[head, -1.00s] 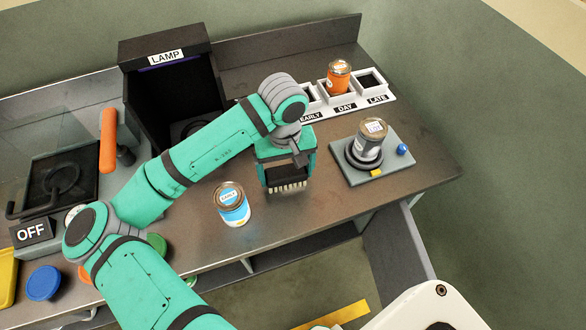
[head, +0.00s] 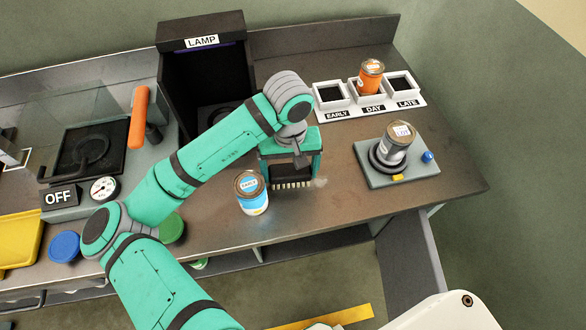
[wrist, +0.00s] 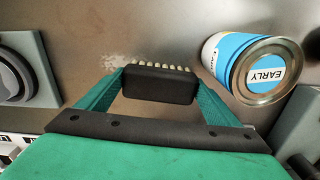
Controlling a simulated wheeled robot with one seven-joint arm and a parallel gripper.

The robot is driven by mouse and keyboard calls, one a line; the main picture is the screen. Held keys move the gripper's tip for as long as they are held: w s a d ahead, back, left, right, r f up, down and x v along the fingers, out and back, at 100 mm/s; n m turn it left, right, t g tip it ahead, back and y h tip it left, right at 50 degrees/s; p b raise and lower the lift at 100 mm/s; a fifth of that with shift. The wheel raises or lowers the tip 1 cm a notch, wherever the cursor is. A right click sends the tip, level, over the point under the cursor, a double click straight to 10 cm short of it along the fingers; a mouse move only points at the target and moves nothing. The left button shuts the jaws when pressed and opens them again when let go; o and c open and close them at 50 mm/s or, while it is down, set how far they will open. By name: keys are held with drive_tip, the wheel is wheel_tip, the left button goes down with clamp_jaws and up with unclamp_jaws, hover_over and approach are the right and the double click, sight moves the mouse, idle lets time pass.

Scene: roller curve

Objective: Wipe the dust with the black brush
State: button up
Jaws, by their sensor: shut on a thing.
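My gripper (head: 291,172) is shut on the black brush, just above or on the bench top; I cannot tell if the bristles touch. In the wrist view the black brush (wrist: 158,84) sits between my fingers with its pale bristles pointing away. In the head view only its pale bristles (head: 292,185) show clearly. A pale dust patch (wrist: 118,62) lies on the metal surface beside the bristles, at their left in the wrist view. It also shows as a faint smudge (head: 320,182) right of the brush in the head view.
A blue-and-white can marked EARLY (head: 251,193) stands close left of the brush. A grey fixture (head: 397,162) with a dark can (head: 397,140) is to the right. An orange can (head: 371,76) sits in the DAY slot of the white rack (head: 372,108). The lamp box (head: 203,90) stands behind.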

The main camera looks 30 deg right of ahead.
drive_tip(key=shift+s+d+r, duration=0.1)
drive_tip(key=shift+s+d, duration=0.15)
drive_tip(key=shift+d, duration=0.9)
drive_tip(key=shift+s+d+f, duration=0.1)
drive_tip(key=shift+s+d, duration=0.2)
drive_tip(key=shift+d, duration=0.85)
drive_tip(key=shift+s+d+r, duration=0.1)
drive_tip(key=shift+s+d, duration=0.15)
drive_tip(key=shift+d, duration=0.9)
drive_tip(key=shift+s+d, duration=0.2)
drive_tip(key=shift+d, duration=0.65)
drive_tip(key=shift+s+d, duration=0.2)
drive_tip(key=shift+d, duration=0.6)
drive_tip(key=shift+s+a, duration=0.1)
drive_tip(key=shift+s, duration=0.05)
drive_tip(key=shift+w+a+f, duration=0.1)
drive_tip(key=shift+w+a, duration=0.15)
drive_tip(key=shift+a, duration=0.75)
drive_tip(key=shift+w+a+f, duration=0.1)
drive_tip(key=shift+w+a, duration=0.1)
drive_tip(key=shift+a, duration=0.8)
drive_tip(key=shift+w+a+r, duration=0.1)
drive_tip(key=shift+w+a, duration=0.15)
drive_tip(key=shift+a, duration=0.75)
drive_tip(key=shift+w+a+r, duration=0.1)
drive_tip(key=shift+w+a, duration=0.15)
drive_tip(key=shift+a, duration=0.8)
drive_tip(key=shift+w+a, duration=0.25)
drive_tip(key=shift+a, duration=0.75)
drive_tip(key=shift+f, duration=0.1)
